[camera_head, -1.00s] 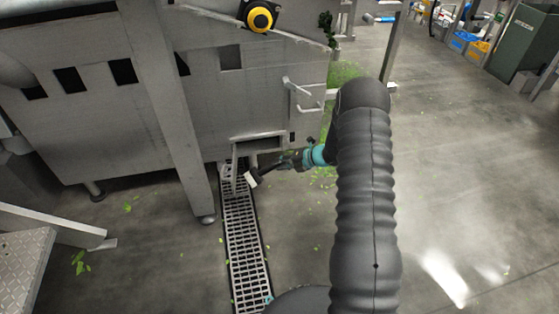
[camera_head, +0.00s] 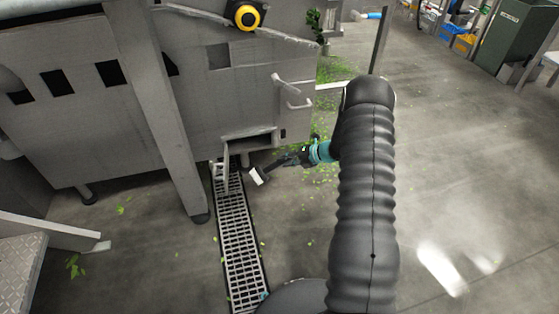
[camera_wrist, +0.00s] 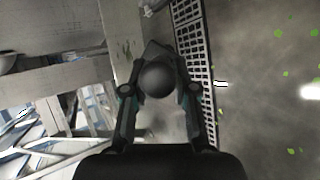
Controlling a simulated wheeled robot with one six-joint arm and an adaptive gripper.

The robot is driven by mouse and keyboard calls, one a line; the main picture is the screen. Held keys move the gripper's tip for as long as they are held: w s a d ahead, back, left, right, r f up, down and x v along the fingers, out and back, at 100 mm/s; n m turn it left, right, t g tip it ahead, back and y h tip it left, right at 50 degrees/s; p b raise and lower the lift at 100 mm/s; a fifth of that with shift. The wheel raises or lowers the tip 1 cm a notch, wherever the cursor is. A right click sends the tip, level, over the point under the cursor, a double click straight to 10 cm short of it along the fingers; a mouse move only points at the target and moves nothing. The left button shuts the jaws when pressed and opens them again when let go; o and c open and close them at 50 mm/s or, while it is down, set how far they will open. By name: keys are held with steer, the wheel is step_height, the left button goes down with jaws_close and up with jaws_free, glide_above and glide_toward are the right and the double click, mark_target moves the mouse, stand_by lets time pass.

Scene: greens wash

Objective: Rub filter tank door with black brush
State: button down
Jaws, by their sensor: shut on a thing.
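My gripper (camera_head: 290,159) is shut on the black brush (camera_head: 260,175), low at the right end of the grey metal tank (camera_head: 215,100). The brush's pale face shows in the head view, pointing left and down. In the wrist view the brush's round dark end (camera_wrist: 157,79) sits between both fingers of my gripper (camera_wrist: 158,95). A small opening with a ledge (camera_head: 249,140) is in the tank's lower right, and a narrow metal flap or frame (camera_head: 221,176) hangs below it, left of the brush. I cannot tell which part is the filter tank door. The brush appears apart from the flap.
A floor drain grate (camera_head: 240,245) runs below the tank. A tank leg (camera_head: 199,190) stands left of it. A bent handle (camera_head: 292,93) juts from the tank above my gripper. Green leaf scraps litter the floor. The floor at right is mostly open.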

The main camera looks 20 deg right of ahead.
steer(key=shift+d, duration=0.4)
steer(key=d, duration=0.3)
steer(key=shift+s+p, duration=0.3)
steer(key=shift+a+r, duration=0.1)
